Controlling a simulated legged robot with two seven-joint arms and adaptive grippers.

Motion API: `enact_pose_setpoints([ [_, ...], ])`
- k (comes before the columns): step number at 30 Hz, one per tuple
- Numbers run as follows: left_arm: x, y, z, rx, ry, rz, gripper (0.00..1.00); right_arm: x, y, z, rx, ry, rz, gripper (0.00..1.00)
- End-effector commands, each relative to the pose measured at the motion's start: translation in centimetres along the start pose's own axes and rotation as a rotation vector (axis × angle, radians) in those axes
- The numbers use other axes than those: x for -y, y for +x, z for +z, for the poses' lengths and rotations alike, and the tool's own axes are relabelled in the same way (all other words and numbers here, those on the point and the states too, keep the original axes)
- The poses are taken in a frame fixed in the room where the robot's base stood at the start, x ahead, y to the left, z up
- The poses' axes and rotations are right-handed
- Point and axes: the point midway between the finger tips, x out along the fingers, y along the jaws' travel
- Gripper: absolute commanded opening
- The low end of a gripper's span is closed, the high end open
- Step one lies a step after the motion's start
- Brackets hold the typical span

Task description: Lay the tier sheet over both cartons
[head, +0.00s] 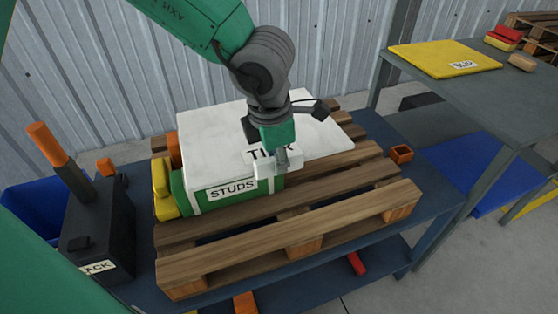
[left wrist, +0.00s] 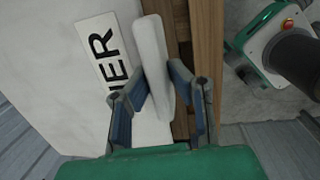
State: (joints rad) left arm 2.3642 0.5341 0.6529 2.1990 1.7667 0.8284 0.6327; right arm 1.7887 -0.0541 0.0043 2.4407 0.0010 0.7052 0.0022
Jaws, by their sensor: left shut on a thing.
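The white tier sheet (head: 215,135), marked with a partly hidden word, lies over the green carton labelled STUDS (head: 233,194) on the wooden pallet. Its right part extends over the pallet, and I cannot see what is under it there. A second carton is not visible. My left gripper (head: 276,164) is above the sheet's front edge, shut on the sheet's white tab (head: 264,171). In the left wrist view, the tab (left wrist: 152,60) stands between the two fingers (left wrist: 162,95), beside the sheet's lettering (left wrist: 106,60). My right gripper is not in view.
The pallet (head: 300,225) rests on a blue table, with bare slats at the front. A dark box with an orange-topped post (head: 95,220) stands left; yellow pieces (head: 162,187) sit beside the carton. A grey bench (head: 450,85) at right holds a yellow SLIP sheet (head: 440,60).

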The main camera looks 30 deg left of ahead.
Motion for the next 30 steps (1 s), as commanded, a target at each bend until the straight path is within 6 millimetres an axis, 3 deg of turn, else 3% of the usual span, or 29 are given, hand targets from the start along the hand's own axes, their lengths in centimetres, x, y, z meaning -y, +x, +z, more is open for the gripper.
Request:
enact_pose_setpoints([
  [6,0.1,0.2,0.1,-0.002,0.001,0.001,0.00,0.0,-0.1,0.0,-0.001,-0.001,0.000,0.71],
  [7,0.2,0.2,0.1,-0.002,0.001,0.001,0.26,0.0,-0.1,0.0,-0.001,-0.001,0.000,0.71],
  [8,0.2,0.2,0.1,-0.002,0.001,0.002,0.36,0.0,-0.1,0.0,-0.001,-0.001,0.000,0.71],
  [20,0.1,-0.4,0.1,0.000,0.000,0.001,0.36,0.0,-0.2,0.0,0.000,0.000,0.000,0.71],
  [23,0.0,-1.8,0.2,0.002,0.000,0.001,0.36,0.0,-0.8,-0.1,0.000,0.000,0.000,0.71],
  [30,0.1,-7.2,0.2,0.002,-0.001,0.002,0.36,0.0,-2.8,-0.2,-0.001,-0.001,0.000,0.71],
])
